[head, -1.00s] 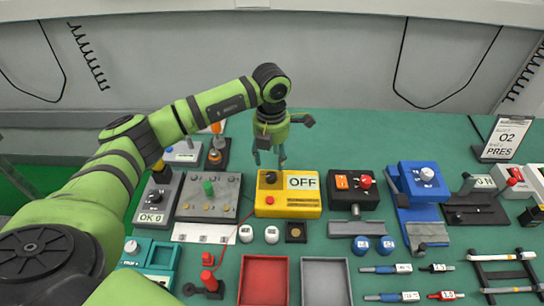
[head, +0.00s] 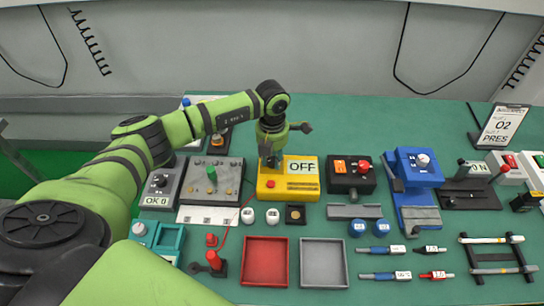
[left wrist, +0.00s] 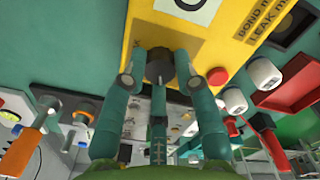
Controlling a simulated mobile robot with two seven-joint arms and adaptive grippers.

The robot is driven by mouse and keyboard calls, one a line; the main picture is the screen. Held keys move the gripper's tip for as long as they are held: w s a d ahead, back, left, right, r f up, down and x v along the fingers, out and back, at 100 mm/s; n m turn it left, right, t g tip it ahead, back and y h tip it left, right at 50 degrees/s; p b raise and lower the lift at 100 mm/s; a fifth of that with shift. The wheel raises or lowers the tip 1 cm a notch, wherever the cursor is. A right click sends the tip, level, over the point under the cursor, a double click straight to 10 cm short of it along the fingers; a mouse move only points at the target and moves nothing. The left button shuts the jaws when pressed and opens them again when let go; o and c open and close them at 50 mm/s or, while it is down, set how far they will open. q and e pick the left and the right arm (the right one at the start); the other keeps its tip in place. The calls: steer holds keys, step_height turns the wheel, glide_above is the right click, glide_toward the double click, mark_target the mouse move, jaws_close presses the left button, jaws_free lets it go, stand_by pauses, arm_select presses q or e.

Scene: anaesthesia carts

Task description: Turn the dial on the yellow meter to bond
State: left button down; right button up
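The yellow meter (head: 296,188) sits on the green bench with its display reading OFF. It fills the upper middle of the left wrist view (left wrist: 135,20), where printed lines starting BOND and LEAK show. Its dark dial (left wrist: 159,66) lies between the fingertips of my left gripper (left wrist: 160,62). One finger is on each side, close against the dial; I cannot tell whether they press on it. In the head view my left gripper (head: 270,160) points down at the meter's upper left and hides the dial. My right gripper is not in view.
A grey box with a green knob (head: 212,174) stands left of the meter, a black box with a red knob (head: 364,167) right. White pods (head: 272,216), a red tray (head: 265,262) and a grey tray (head: 324,264) lie in front. A red cable runs near the meter's left edge.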

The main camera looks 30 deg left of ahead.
arm_select(q)
steer(key=shift+f, duration=0.1)
steer(key=shift+f+m+b, duration=0.15)
steer(key=shift+m+b, duration=0.45)
steer(key=shift+b, duration=0.3)
steer(key=m+b, duration=0.7)
steer(key=b, duration=0.1)
steer(key=shift+f+m, duration=0.1)
steer(key=shift+m, duration=0.2)
steer(key=shift+r+m+b, duration=0.2)
steer(key=shift+m+b, duration=1.25)
steer(key=shift+m, duration=0.15)
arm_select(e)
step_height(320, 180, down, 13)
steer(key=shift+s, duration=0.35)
arm_select(q)
steer(key=shift+s, duration=0.1)
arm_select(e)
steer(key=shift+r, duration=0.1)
arm_select(q)
steer(key=c, duration=0.9)
jaws_free()
steer(key=shift+c, duration=0.2)
steer(key=shift+r, duration=0.2)
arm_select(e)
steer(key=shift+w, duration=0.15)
